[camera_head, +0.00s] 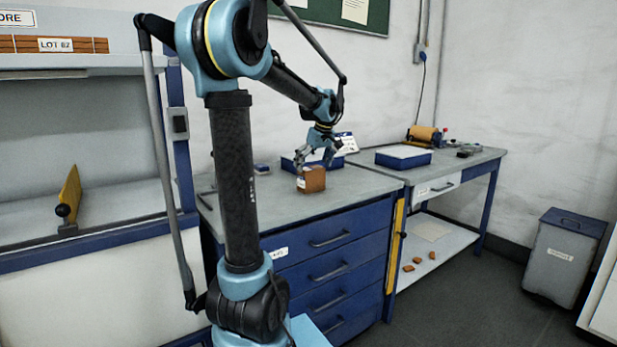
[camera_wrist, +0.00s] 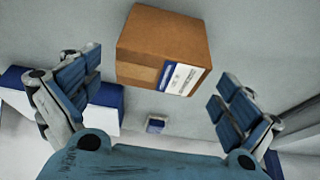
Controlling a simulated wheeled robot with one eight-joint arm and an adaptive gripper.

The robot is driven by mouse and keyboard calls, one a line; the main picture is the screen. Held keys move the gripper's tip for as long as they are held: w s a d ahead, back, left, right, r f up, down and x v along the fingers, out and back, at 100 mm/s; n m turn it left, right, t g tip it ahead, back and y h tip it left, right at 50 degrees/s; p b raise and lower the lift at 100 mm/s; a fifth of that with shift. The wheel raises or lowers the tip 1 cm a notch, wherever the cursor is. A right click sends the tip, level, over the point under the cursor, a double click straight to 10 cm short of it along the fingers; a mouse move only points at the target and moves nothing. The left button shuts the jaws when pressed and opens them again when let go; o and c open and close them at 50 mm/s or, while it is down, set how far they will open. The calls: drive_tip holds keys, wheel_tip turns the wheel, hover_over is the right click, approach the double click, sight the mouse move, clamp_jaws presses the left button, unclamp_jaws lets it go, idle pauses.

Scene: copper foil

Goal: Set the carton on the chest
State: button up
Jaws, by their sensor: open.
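The carton (camera_head: 312,180) is a small brown box with a white and blue label. It appears to rest on the grey top of the blue drawer chest (camera_head: 268,203). My gripper (camera_head: 315,162) is just above and behind the carton in the head view, with its fingers spread. In the wrist view the carton (camera_wrist: 163,50) lies ahead of my open gripper (camera_wrist: 160,100), between the lines of the two fingers and apart from both. Nothing is held.
A blue tray (camera_head: 318,161) stands behind the carton, and a small blue item (camera_head: 262,169) lies to its left. A workbench (camera_head: 465,162) with another blue tray (camera_head: 403,157) adjoins on the right. The chest top's front is clear. A grey bin (camera_head: 563,258) stands far right.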

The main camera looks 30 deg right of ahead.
drive_tip(key=v, duration=0.6)
idle(0.4)
